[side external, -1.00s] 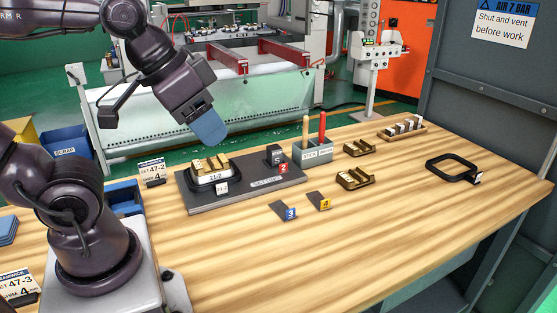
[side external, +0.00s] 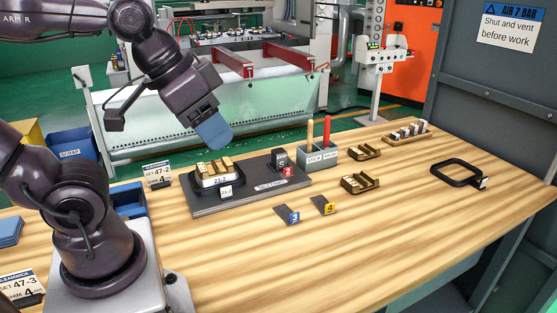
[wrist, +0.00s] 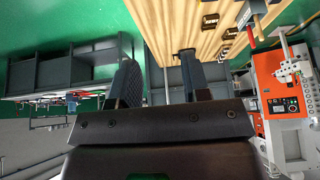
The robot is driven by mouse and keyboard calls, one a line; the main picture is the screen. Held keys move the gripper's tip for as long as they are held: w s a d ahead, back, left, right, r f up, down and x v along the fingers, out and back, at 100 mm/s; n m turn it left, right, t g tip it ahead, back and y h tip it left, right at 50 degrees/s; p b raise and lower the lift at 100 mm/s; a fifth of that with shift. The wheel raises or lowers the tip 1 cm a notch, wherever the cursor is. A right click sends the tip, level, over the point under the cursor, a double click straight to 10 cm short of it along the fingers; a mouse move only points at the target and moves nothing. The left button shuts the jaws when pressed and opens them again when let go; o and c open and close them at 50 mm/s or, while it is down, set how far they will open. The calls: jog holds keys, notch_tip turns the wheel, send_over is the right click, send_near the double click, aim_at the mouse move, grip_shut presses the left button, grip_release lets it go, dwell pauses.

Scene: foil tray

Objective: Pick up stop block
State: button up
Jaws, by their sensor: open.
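A small dark block marked S (side external: 280,158), which looks like the stop block, stands at the back right of the dark setting plate (side external: 265,184), behind a red tag numbered 2 (side external: 288,171). My gripper (side external: 213,134) is above and left of it in the side view, in the air above the plate's back edge and apart from everything. One blue fingertip pad shows there. In the wrist view my gripper (wrist: 160,78) shows two dark fingers spread apart with nothing between them. I cannot make out the block in the wrist view.
A fixture with brass pieces (side external: 216,170) sits on the plate's left. A grey holder with upright handles (side external: 318,157) stands close right of the block. The front tabletop is clear.

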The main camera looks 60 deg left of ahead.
jog(key=o, duration=0.5)
jog(key=n+g+y, duration=0.5)
jog(key=n+g, duration=0.1)
jog(key=n, duration=1.2)
send_near(279, 151)
jog(key=shift+h, duration=0.3)
jog(key=x, duration=1.2)
jog(key=shift+w+a, duration=0.1)
jog(key=shift+a, duration=0.2)
